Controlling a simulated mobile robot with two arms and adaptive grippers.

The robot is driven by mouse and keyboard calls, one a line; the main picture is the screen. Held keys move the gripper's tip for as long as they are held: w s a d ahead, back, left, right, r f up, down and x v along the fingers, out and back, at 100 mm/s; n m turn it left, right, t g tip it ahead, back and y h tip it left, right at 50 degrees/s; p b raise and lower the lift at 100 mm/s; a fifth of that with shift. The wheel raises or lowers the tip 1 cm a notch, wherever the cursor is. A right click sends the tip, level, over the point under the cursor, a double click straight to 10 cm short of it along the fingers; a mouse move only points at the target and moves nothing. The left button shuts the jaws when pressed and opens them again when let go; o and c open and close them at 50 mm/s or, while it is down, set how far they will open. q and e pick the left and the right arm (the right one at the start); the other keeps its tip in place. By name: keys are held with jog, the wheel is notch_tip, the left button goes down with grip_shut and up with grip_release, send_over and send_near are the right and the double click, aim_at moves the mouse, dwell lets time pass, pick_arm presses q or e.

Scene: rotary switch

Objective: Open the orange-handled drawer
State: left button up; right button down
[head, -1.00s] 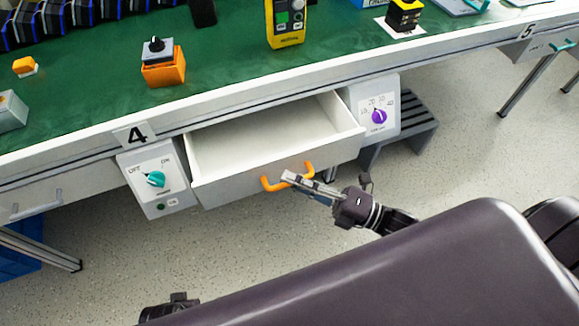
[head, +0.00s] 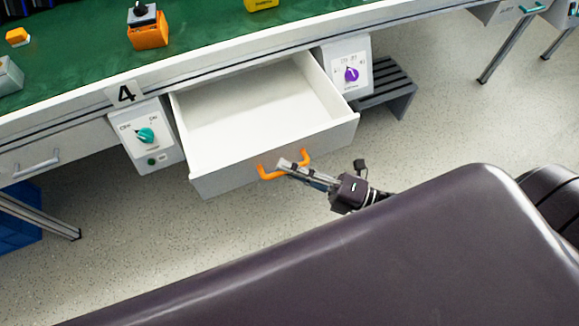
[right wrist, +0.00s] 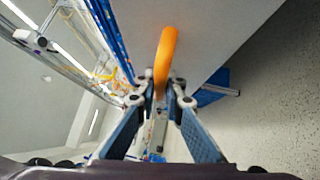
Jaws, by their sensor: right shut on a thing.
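The drawer (head: 250,108) is white and empty, and it stands pulled well out from under the bench in the head view. Its orange handle (head: 266,174) is on the front panel. My right gripper (head: 287,165) is shut on the handle's middle. In the right wrist view the orange handle (right wrist: 165,58) runs between the fingertips of my right gripper (right wrist: 162,98). The gripped part of the handle is partly hidden by the fingers. My left gripper is not in view now.
A box with a teal rotary switch (head: 145,135) hangs left of the drawer, and one with a purple switch (head: 351,74) hangs right. A dark grey slatted step (head: 390,88) stands beyond. The floor (head: 460,110) at right is clear.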

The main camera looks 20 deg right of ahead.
jog(key=c, duration=2.3)
grip_release()
jog(key=v, duration=1.2)
